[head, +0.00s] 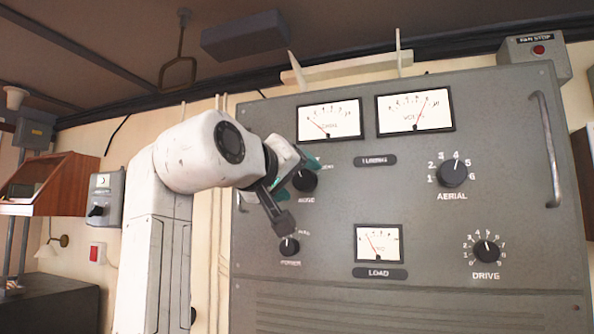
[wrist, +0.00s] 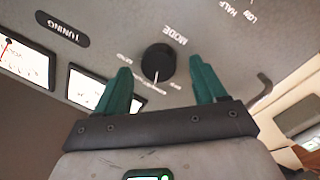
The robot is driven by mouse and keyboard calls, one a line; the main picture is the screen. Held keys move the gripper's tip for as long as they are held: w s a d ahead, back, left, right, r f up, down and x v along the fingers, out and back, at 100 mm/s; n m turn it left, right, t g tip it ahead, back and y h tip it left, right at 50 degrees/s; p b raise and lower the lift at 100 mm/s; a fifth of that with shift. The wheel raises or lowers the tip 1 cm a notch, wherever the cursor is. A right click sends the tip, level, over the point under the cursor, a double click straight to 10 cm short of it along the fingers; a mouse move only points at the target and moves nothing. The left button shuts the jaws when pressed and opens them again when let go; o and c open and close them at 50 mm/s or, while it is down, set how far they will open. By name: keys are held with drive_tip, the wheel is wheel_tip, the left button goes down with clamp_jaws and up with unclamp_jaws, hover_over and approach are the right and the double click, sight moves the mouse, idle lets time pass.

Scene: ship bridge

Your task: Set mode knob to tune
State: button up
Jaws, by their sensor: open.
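The mode knob (head: 304,180) is a round black knob on the grey radio panel (head: 330,225), partly hidden by my gripper in the head view. It also shows in the wrist view (wrist: 158,62), upside down, below the word MODE. Its white pointer line faces the small position labels, which are too blurred to read surely. My gripper (wrist: 160,68) is open, with one teal finger on each side of the knob in the picture. I cannot tell whether the fingers reach around it; no contact shows. In the head view my gripper (head: 300,188) is close to the panel.
The power knob (head: 289,246) sits just below my gripper. The aerial knob (head: 452,173) and drive knob (head: 487,251) are at the right. Meters (head: 330,121) line the top. A handle (head: 546,150) projects at the panel's right edge; a wall switch box (head: 104,200) is at left.

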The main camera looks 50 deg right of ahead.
drive_tip(key=shift+w+d, duration=0.15)
drive_tip(key=shift+d, duration=0.5)
drive_tip(key=shift+c, duration=0.5)
drive_tip(key=c, duration=1)
drive_tip(key=shift+o, duration=0.2)
drive_tip(key=m, duration=0.3)
drive_tip(key=shift+m, duration=0.3)
drive_tip(key=shift+r+m+y, duration=0.1)
drive_tip(key=shift+m+y, duration=0.3)
drive_tip(key=shift+m, duration=1.5)
